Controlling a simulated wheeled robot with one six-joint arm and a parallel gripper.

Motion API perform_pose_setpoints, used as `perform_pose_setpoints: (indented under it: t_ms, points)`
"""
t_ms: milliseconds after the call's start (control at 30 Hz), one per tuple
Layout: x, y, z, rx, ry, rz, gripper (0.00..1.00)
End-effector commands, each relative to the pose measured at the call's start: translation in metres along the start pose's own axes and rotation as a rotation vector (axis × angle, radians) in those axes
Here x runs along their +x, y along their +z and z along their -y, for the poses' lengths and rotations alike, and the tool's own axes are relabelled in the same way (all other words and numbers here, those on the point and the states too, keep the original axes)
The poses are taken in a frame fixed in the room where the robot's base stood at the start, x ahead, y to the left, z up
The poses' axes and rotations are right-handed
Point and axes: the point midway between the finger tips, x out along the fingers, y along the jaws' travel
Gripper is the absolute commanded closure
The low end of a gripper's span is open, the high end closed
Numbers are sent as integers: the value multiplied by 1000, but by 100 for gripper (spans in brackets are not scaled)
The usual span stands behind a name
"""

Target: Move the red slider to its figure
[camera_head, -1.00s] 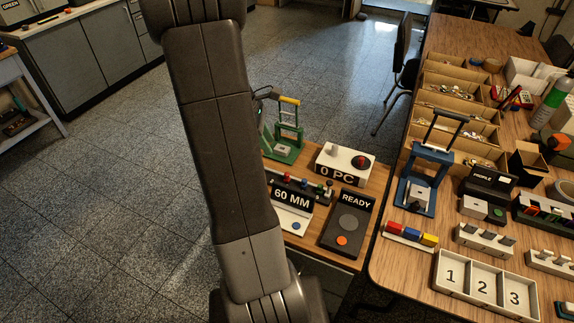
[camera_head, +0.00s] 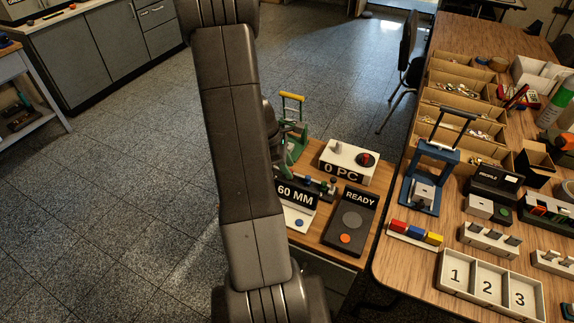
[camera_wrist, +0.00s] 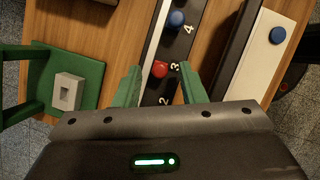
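In the wrist view the red slider (camera_wrist: 159,68) is a round red knob on a dark scale strip (camera_wrist: 168,50) beside the white figure 3, with the figures 2 and 4 on either side. My gripper (camera_wrist: 160,68) has two green fingers set apart, and the red knob appears between their tips. I cannot tell whether the fingers are level with the knob or above it; they do not appear to touch it. A sign reading 60 MM (camera_head: 293,195) stands by the scale.
A green stand (camera_wrist: 75,72) with a grey block is left of the fingers. A white panel with a blue button (camera_wrist: 277,35) lies right. In the head view a READY box (camera_head: 351,218) and a 0 PC box (camera_head: 347,160) stand close by.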

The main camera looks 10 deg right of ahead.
Motion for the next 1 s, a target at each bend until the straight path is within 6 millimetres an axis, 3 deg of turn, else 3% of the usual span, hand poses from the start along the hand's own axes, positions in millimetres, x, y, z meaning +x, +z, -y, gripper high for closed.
perform_pose_setpoints:
  t_ms: [33, 200, 467, 733, 967, 1000]
  points:
    - [0, 0, 0, 0, 0, 0, 67]
    - [0, 0, 0, 0, 0, 0, 100]
    - [-3, -4, -2, -1, 1, 0, 100]
    - [-16, -36, -17, -3, 2, 0, 100]
    - [-16, -36, -17, 0, 1, 0, 100]
    - [-16, -36, -17, 0, 1, 0, 82]
